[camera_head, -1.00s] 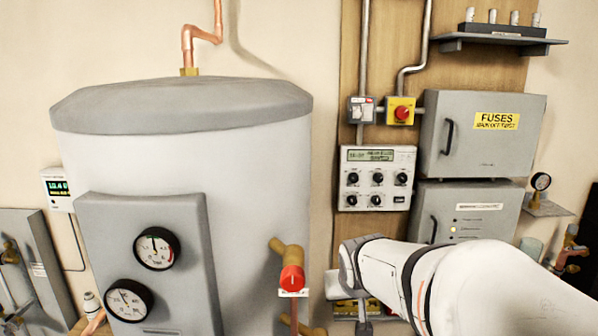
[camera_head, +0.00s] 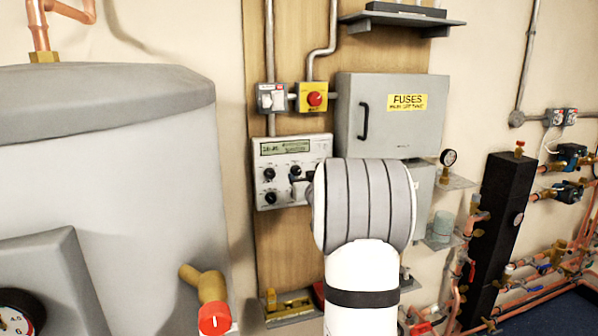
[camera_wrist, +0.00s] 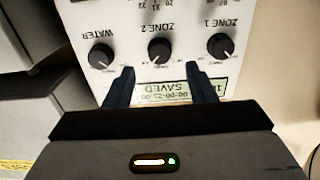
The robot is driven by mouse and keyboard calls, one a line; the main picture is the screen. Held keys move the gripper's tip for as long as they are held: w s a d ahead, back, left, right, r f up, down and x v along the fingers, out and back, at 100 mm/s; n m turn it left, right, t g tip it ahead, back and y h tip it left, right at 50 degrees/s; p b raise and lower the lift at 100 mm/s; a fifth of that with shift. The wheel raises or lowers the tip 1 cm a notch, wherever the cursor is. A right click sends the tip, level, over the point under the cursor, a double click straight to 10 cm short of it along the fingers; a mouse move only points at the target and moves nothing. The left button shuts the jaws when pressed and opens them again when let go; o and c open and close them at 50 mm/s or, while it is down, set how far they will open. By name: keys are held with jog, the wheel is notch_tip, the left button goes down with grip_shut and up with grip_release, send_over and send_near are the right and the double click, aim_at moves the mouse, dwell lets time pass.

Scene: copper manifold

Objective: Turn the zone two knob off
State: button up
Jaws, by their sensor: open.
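The white control panel (camera_head: 266,149) hangs on the wooden board, its right side hidden behind my arm in the head view. The wrist view shows it upside down, with the zone two knob (camera_wrist: 158,50), a black dial, between the WATER knob (camera_wrist: 101,56) and the zone one knob (camera_wrist: 220,46). The zone two knob also shows in the head view (camera_head: 295,170). My gripper (camera_wrist: 160,71) is open and empty. Its fingertips stand on either side of the zone two knob in the picture, a little short of it. Contact cannot be told.
The panel's display (camera_wrist: 175,91) shows "SAVED" between my fingers. A grey fuse box (camera_head: 385,120) and a yellow box with a red switch (camera_head: 314,98) are above the panel. A large tank (camera_head: 110,150) stands left, with a red-handled valve (camera_head: 214,318) in front.

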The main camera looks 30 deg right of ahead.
aim_at(297, 171)
jog(key=shift+p+x, duration=0.55)
jog(key=shift+x, duration=1.75)
jog(key=c, duration=1)
jog(key=shift+o, duration=0.2)
